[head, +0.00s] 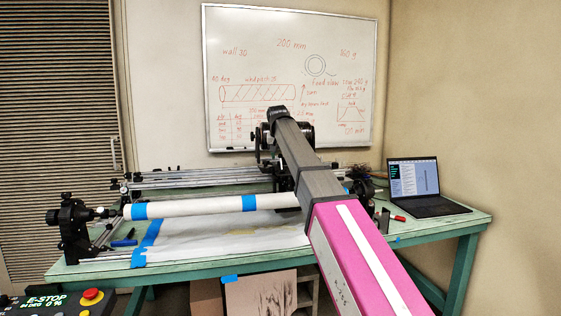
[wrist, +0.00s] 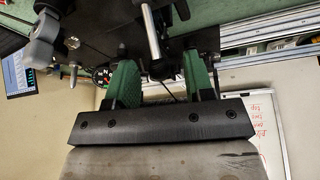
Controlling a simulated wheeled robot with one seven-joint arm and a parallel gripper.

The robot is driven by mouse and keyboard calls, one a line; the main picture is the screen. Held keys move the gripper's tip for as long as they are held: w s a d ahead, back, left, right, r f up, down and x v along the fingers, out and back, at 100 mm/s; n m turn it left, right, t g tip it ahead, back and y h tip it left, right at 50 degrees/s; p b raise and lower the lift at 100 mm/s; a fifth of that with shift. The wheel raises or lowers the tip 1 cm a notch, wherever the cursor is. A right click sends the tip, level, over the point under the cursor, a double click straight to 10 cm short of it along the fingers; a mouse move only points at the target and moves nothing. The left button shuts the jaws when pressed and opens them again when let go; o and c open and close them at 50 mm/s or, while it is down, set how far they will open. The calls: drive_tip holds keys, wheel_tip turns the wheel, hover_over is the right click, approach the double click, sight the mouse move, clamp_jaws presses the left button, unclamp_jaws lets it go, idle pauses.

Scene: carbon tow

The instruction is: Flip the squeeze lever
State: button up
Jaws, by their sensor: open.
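In the wrist view my gripper (wrist: 160,75) has its two green fingers apart, with nothing held between them. A silver metal rod (wrist: 151,32) on the black carriage plate (wrist: 105,25) stands just beyond the gap between the fingertips. It may be the squeeze lever, but I cannot tell for sure. It looks apart from both fingers. In the head view my arm reaches to the black carriage (head: 305,135) at the back of the winding machine. My gripper is hidden there behind my own arm.
A white tube (head: 190,207) with blue tape lies across the machine on the green table (head: 430,230). A laptop (head: 428,187) stands at the right. Metal rails (head: 200,177) run behind the tube. A grey knob (wrist: 42,42) sits at upper left in the wrist view.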

drive_tip(key=shift+x, duration=1.55)
clamp_jaws()
drive_tip(key=shift+s, duration=0.1)
drive_tip(key=shift+s+d+r+t+y, duration=0.15)
drive_tip(key=shift+s+t, duration=0.15)
drive_tip(key=shift+t, duration=0.25)
drive_tip(key=shift+s+d+r+t+y, duration=0.15)
drive_tip(key=shift+s+t, duration=0.15)
drive_tip(key=shift+t, duration=0.25)
drive_tip(key=t, duration=0.1)
drive_tip(key=s+t, duration=0.1)
drive_tip(key=t, duration=0.1)
drive_tip(key=shift+s+d+r+y, duration=0.15)
drive_tip(key=shift+s+r+y, duration=0.15)
drive_tip(key=shift+y, duration=0.1)
drive_tip(key=shift+s+d+m+t+y, duration=0.15)
drive_tip(key=shift+s+m+t+y, duration=0.25)
drive_tip(key=shift+t, duration=0.9)
drive_tip(key=shift+s+d+m+t+y, duration=0.15)
drive_tip(key=shift+s+t, duration=0.4)
drive_tip(key=shift+t, duration=0.75)
